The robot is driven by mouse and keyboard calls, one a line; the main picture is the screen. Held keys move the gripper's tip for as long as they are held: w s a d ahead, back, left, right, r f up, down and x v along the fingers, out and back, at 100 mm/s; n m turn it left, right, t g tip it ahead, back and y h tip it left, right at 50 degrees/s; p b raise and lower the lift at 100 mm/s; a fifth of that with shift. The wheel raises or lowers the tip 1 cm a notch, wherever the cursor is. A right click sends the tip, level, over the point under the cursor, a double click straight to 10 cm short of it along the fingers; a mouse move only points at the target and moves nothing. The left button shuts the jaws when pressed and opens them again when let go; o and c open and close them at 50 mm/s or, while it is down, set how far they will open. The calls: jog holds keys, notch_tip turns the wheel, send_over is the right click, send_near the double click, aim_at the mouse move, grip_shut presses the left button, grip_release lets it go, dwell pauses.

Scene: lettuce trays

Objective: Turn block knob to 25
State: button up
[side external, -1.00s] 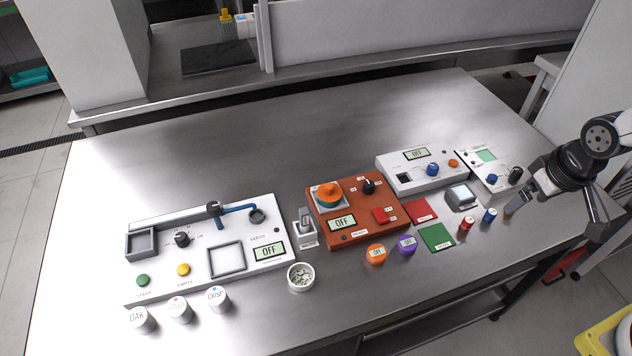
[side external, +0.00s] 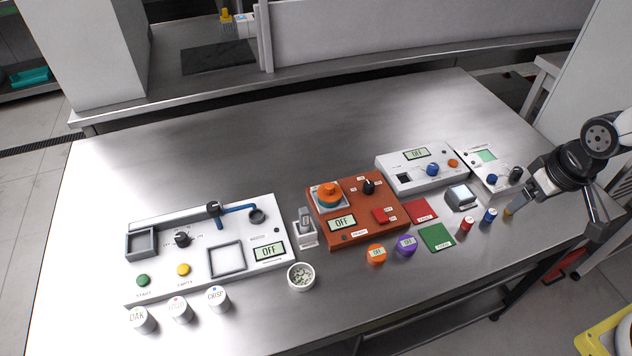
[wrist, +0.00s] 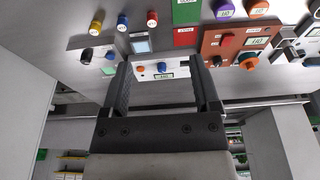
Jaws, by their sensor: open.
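Several instrument boxes carry knobs; I cannot read which one is the block's. The white box (side external: 392,185) at the back has a blue knob (side external: 432,169), an orange button (side external: 453,163), a dark square well and a display reading OFF. In the wrist view its blue knob (wrist: 162,67) appears between my fingers, at a distance. The brown box (side external: 375,232) has a black knob (side external: 369,187) and a display that also seems to read OFF. My gripper (side external: 525,196) is open and empty above the table's right side, near a yellow-capped vial (side external: 508,211). Both fingers show in the wrist view (wrist: 161,64).
A small white box (side external: 497,182) with blue and black knobs stands near my gripper. Red (side external: 467,223) and blue (side external: 489,215) vials stand in front. A large white box (side external: 205,277) is at left. The table's back (side external: 300,140) is clear.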

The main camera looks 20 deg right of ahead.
jog(key=w+a+f+n+g, duration=0.1)
jog(key=w+a+n, duration=0.2)
jog(key=w, duration=0.5)
jog(key=w+a+f+n, duration=0.1)
jog(key=w+a+n, duration=0.2)
jog(key=w, duration=0.5)
jog(key=n+g, duration=0.1)
jog(key=n, duration=0.5)
send_over(369, 183)
jog(key=f, duration=0.7)
jog(key=shift+s+d+f, duration=0.3)
jog(key=shift+d+f, duration=0.05)
jog(key=shift+f, duration=0.05)
jog(key=shift+w+a+f+n+g, duration=0.3)
jog(key=shift+a+f+n, duration=0.1)
jog(key=shift+n, duration=0.1)
jog(key=shift+f, duration=3.8)
